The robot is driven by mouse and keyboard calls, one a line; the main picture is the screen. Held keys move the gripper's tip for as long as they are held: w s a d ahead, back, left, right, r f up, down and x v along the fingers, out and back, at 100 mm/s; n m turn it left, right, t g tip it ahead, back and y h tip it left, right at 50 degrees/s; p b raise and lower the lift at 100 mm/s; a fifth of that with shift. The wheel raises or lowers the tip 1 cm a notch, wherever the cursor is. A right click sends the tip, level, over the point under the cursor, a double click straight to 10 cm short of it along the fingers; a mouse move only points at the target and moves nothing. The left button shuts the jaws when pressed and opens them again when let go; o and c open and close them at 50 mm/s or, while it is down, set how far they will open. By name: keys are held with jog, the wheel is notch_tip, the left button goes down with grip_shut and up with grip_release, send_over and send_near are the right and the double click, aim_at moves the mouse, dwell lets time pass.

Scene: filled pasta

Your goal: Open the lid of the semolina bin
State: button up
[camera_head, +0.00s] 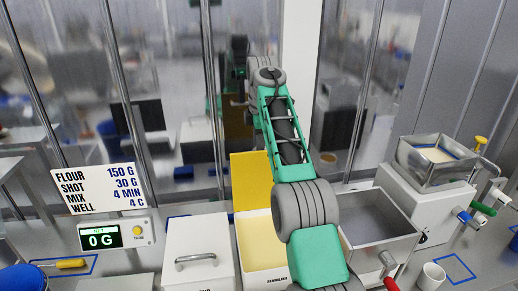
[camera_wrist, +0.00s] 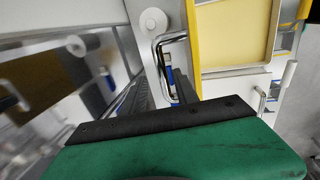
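The semolina bin (camera_head: 262,243) is the white bin with a yellow inside, its front label partly hidden by my arm. Its yellow-lined lid (camera_head: 252,178) stands raised at the back, and the bin's inside shows. In the wrist view a yellow-edged pale panel (camera_wrist: 235,32) is at the top, with a bent metal handle (camera_wrist: 168,62) left of it. My gripper (camera_wrist: 163,92) is near that handle; whether it touches it is unclear. The finger gap is not clear. In the head view my gripper is hard to make out beyond the arm.
A closed white bin (camera_head: 198,242) with a metal handle is left of the semolina bin. A grey metal tray (camera_head: 378,222) and a machine with a hopper (camera_head: 436,160) are to the right. A scale (camera_head: 112,236) and sign stand left. A reflective wall is behind.

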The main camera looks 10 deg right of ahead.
jog(key=shift+r, duration=0.3)
jog(key=s+r, duration=0.2)
jog(key=s+r+b, duration=0.1)
jog(key=s+r, duration=0.1)
jog(key=r, duration=0.1)
jog(key=shift+s+r, duration=0.2)
jog(key=s+r+b, duration=0.4)
jog(key=s, duration=0.5)
jog(key=shift+s+a+r+b, duration=0.2)
jog(key=shift+s+r+b, duration=0.1)
jog(key=shift+r+b, duration=0.1)
